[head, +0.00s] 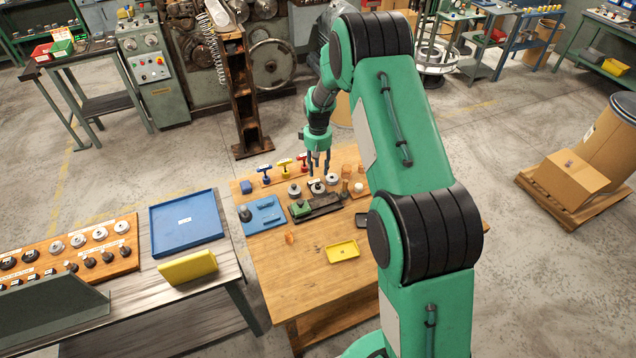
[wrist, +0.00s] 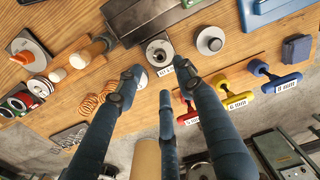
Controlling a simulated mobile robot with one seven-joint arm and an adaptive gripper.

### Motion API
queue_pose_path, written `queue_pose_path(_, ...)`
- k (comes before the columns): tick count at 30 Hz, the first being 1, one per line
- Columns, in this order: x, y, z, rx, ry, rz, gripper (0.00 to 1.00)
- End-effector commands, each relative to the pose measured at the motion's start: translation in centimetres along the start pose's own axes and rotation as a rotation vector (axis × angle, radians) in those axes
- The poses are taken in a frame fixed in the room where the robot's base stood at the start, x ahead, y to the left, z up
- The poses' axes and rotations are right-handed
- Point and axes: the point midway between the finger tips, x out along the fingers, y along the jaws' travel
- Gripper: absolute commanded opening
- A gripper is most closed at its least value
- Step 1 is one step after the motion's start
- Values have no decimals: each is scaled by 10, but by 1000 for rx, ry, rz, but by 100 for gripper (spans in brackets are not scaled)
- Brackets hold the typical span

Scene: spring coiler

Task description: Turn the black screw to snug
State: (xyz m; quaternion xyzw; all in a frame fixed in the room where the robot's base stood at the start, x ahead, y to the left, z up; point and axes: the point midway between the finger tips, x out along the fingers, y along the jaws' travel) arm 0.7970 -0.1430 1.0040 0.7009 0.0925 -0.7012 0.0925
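My gripper (head: 318,168) hangs over the far part of the wooden workbench, fingers pointing down. In the wrist view its three dark blue fingers (wrist: 160,85) stand apart with nothing between them. Just beyond the fingertips sits a round silver fixture (wrist: 158,52) with a dark centre and a white label beside it. It also shows in the head view (head: 317,187), below the gripper. I cannot make out for certain which part is the black screw; it may be that dark centre.
A silver disc with a knob (wrist: 210,40) stands beside the fixture. A dark vise block (head: 325,207), a blue plate (head: 268,218) and a yellow tray (head: 342,251) are near. A copper coil (wrist: 90,103) lies to the side. The bench front is mostly clear.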

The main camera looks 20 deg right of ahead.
Motion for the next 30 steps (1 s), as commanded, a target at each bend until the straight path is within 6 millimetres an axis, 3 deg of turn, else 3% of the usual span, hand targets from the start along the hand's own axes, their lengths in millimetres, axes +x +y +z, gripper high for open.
queue_pose_path(9, 53, 0, 1, 0, -2, -1, 38)
queue_pose_path(15, 76, 0, 0, 0, -1, -1, 38)
queue_pose_path(21, 88, 0, 0, 0, 0, 0, 38)
queue_pose_path(30, 90, 0, 0, 0, 1, 0, 38)
